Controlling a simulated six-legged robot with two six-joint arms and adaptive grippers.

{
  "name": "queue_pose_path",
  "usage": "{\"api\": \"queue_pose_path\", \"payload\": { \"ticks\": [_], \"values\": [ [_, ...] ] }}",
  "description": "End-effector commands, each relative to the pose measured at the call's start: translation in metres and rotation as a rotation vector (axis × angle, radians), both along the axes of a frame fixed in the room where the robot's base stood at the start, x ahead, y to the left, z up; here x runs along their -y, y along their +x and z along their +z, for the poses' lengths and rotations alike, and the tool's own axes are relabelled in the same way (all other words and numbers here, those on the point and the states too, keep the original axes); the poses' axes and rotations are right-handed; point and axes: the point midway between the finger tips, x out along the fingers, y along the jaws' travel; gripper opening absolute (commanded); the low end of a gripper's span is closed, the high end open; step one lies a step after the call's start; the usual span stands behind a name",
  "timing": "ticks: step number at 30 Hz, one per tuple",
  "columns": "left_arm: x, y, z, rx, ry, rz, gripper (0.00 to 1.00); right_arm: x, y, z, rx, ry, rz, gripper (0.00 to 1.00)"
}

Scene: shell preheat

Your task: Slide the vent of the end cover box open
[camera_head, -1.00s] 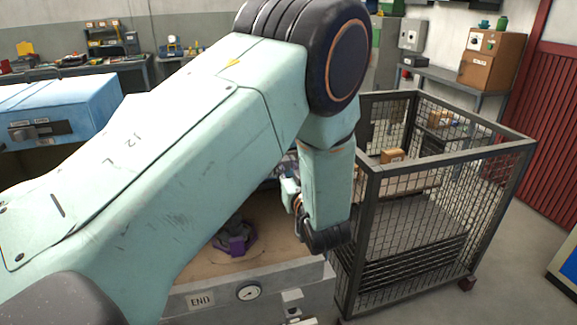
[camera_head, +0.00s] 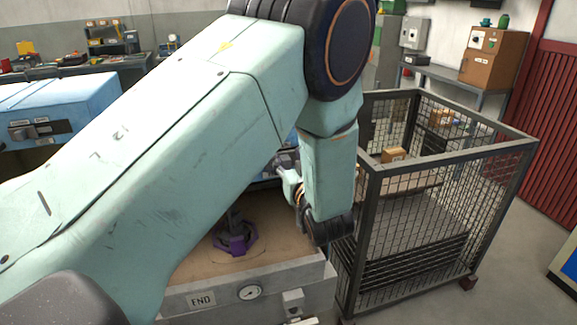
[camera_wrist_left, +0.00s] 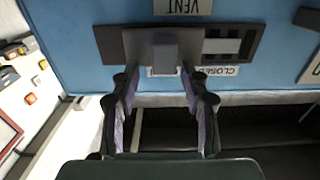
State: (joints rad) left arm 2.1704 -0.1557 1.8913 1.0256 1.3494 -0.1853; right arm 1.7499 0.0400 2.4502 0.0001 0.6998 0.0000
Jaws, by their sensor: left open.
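In the left wrist view a blue box face (camera_wrist_left: 75,65) bears a dark vent track (camera_wrist_left: 109,44) with a grey sliding plate and a raised knob (camera_wrist_left: 164,52). An upside-down VENT label (camera_wrist_left: 183,7) and a partly covered CLOSED label (camera_wrist_left: 218,71) flank it. A slotted grille (camera_wrist_left: 222,46) shows right of the plate. My left gripper (camera_wrist_left: 160,78) is open, its fingertips on either side of the knob; contact cannot be told. In the head view this gripper (camera_head: 289,163) is partly hidden behind my arm.
A bench front with an END label (camera_head: 201,299) and a dial (camera_head: 249,292) stands below my arm. A mesh cage (camera_head: 440,230) stands close right of my wrist. Another blue box (camera_head: 60,105) is at left.

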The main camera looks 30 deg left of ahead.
Motion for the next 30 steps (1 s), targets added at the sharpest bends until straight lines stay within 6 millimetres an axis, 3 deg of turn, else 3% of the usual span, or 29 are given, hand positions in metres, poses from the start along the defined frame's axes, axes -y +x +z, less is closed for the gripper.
{"api": "queue_pose_path", "payload": {
  "ticks": [6,12,18,30],
  "values": [
    [0.000,-0.001,0.044,0.004,0.002,-0.001,0.45,0.000,0.000,0.000,0.001,0.000,0.000,0.00],
    [-0.001,-0.001,0.071,0.003,0.000,-0.001,0.45,0.000,0.000,0.000,0.000,0.000,0.000,0.00],
    [-0.001,-0.002,0.080,0.000,0.000,0.000,0.45,0.000,0.000,0.000,0.001,0.000,0.000,0.00],
    [-0.001,-0.002,0.080,0.000,0.000,0.000,0.45,0.000,0.000,0.000,0.000,0.000,0.000,0.00]
  ]
}}
